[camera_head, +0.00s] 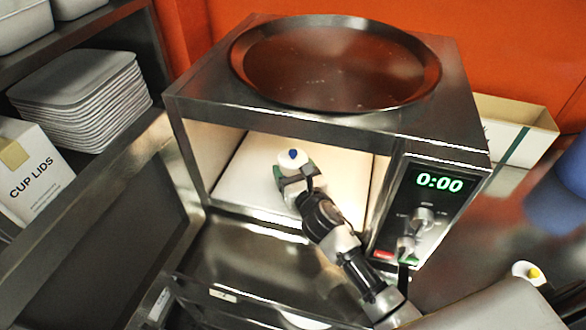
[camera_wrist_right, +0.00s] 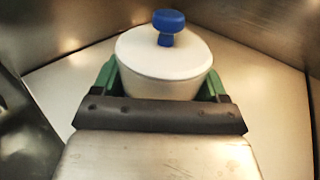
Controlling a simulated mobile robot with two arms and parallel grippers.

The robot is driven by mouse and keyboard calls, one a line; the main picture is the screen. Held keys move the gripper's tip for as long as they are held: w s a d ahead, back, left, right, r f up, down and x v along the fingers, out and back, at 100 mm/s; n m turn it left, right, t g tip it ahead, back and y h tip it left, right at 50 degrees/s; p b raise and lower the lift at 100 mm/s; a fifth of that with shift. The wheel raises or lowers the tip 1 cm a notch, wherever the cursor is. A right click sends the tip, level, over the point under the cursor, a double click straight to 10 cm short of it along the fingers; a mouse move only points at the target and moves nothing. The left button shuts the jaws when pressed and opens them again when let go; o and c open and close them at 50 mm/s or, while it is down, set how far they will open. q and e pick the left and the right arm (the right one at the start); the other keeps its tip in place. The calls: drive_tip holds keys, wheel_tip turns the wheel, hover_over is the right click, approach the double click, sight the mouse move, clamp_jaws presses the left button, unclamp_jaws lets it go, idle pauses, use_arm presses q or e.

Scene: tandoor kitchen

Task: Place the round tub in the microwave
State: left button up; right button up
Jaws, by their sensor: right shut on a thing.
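The round tub (camera_head: 293,158) is white with a blue knob on its lid. It is inside the microwave (camera_head: 340,122), over the pale cavity floor. My right gripper (camera_head: 297,186) reaches in through the open front and is shut on the tub. In the right wrist view the tub (camera_wrist_right: 165,65) sits upright between the green fingers of the right gripper (camera_wrist_right: 163,85), with the cavity walls around it. Whether its base touches the floor is hidden by the gripper. The microwave door (camera_head: 225,296) hangs open at the front. My left gripper is not in view.
A large round dark tray (camera_head: 335,65) lies on top of the microwave. An open cardboard box (camera_head: 512,130) stands behind it at right. Left, a shelf holds stacked white trays (camera_head: 80,95) and a cup lids box (camera_head: 30,170). A blue object (camera_head: 560,195) is at the right edge.

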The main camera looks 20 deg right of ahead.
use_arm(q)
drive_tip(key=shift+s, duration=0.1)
use_arm(e)
drive_tip(key=shift+f, duration=0.1)
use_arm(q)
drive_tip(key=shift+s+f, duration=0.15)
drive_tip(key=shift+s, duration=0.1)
use_arm(e)
drive_tip(key=o, duration=1.1)
drive_tip(key=shift+r, duration=0.25)
drive_tip(key=shift+s+d+f, duration=0.1)
drive_tip(key=shift+s+f, duration=0.05)
drive_tip(key=shift+s, duration=0.2)
use_arm(q)
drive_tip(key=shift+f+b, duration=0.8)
drive_tip(key=shift+b, duration=0.15)
use_arm(e)
drive_tip(key=s, duration=0.7)
drive_tip(key=s+d, duration=0.1)
drive_tip(key=s, duration=0.3)
drive_tip(key=shift+s, duration=0.2)
